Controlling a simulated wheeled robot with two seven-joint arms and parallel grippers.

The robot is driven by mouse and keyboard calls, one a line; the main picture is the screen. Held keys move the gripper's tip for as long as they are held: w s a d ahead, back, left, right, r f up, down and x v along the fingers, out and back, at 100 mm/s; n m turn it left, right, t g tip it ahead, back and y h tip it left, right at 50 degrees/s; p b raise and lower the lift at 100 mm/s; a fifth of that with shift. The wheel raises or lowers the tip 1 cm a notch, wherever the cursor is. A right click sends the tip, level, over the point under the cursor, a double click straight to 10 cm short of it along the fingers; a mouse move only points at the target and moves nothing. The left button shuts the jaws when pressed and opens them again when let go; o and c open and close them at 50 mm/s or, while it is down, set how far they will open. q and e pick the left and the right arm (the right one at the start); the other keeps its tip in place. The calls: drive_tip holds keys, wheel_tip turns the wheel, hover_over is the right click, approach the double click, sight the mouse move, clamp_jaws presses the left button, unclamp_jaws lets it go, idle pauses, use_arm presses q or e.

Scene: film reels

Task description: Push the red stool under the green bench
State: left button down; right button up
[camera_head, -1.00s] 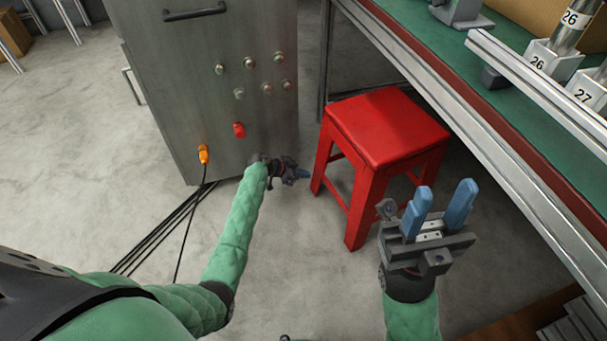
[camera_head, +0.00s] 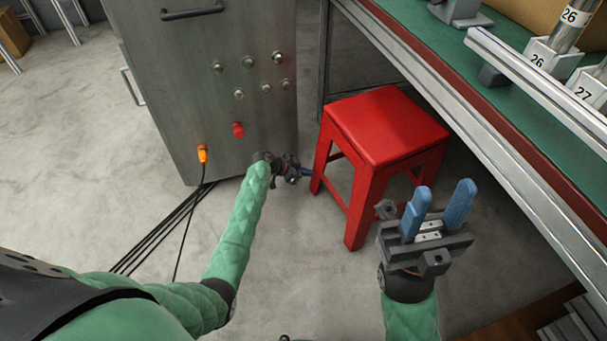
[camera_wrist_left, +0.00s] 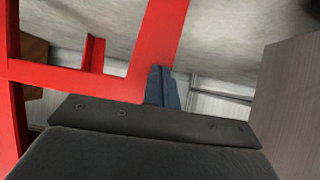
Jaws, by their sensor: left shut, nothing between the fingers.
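The red stool (camera_head: 385,127) stands upright on the floor, with its right side at the front edge of the green bench (camera_head: 520,110). My left gripper (camera_head: 306,173) is low by the stool's left leg, its blue fingertips at or very near that leg. In the left wrist view the closed blue fingers (camera_wrist_left: 162,87) point toward the red stool frame (camera_wrist_left: 150,50); I cannot tell for sure whether they touch it. My right gripper (camera_head: 440,211) is open and empty, in front of the stool, and hides part of its right legs.
A grey metal cabinet (camera_head: 190,100) with knobs and an orange plug (camera_head: 202,154) stands left of the stool, close to my left gripper. Black cables run along the floor. Numbered holders (camera_head: 540,60) stand on the bench. The floor in front is clear.

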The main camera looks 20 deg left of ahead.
sight(315, 166)
use_arm(q)
drive_tip(key=shift+w+d+f+b, duration=0.1)
drive_tip(key=shift+w+d+b, duration=0.15)
drive_tip(key=shift+w+d, duration=0.45)
drive_tip(key=shift+w+d+b, duration=0.3)
drive_tip(key=shift+w+d, duration=0.05)
drive_tip(key=shift+d, duration=0.6)
drive_tip(key=shift+w+d+f+b, duration=0.1)
drive_tip(key=shift+w+d+b, duration=0.15)
drive_tip(key=shift+w+d, duration=0.45)
drive_tip(key=shift+w+d+b, duration=0.25)
drive_tip(key=shift+d+b, duration=0.05)
drive_tip(key=shift+d, duration=0.4)
drive_tip(key=shift+w+d+b, duration=0.95)
drive_tip(key=shift+w+d, duration=0.3)
drive_tip(key=shift+d, duration=0.55)
drive_tip(key=s+a+p, duration=0.1)
drive_tip(key=s+a+r, duration=0.1)
drive_tip(key=a, duration=0.1)
drive_tip(key=s+a+p, duration=0.1)
drive_tip(key=shift+s+a+r+p, duration=0.1)
drive_tip(key=shift+a+r+p, duration=0.1)
drive_tip(key=shift+a+p, duration=0.15)
drive_tip(key=shift+p+v, duration=0.3)
drive_tip(key=shift+v, duration=0.5)
